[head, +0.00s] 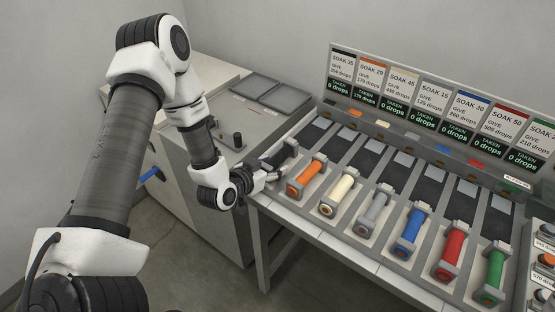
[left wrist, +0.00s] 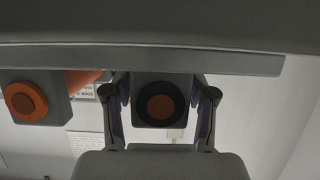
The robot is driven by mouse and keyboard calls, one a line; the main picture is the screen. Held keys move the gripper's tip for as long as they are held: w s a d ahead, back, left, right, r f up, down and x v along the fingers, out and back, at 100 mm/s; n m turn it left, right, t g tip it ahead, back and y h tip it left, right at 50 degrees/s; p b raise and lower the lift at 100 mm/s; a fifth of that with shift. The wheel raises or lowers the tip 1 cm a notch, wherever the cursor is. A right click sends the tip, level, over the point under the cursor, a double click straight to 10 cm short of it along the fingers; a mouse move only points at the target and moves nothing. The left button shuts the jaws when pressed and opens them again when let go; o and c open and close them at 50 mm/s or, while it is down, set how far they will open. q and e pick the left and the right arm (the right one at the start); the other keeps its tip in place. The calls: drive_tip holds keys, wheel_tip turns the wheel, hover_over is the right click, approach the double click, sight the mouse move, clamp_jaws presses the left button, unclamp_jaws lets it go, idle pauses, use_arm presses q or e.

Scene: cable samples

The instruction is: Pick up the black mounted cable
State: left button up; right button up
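The black mounted cable (head: 283,155) is in the leftmost slot of the sloped rack in the head view, mostly hidden by my left gripper (head: 272,172). In the left wrist view, its grey end block (left wrist: 160,122) with a black ring and a copper-coloured centre faces the camera. The fingers of my left gripper (left wrist: 160,92) stand open on either side of this block, with a narrow gap seeming to show at each side. The orange cable (head: 307,178) sits in the neighbouring slot; its end also shows in the left wrist view (left wrist: 27,102). My right gripper is not in view.
The white (head: 342,188), grey (head: 376,213), blue (head: 410,232), red (head: 452,255) and green (head: 494,273) cables continue the row rightward. A label board (head: 430,95) stands behind. A grey cabinet (head: 215,160) with a small knob adjoins the rack on the left.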

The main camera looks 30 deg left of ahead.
use_arm(q)
clamp_jaws()
drive_tip(key=shift+r, duration=0.1)
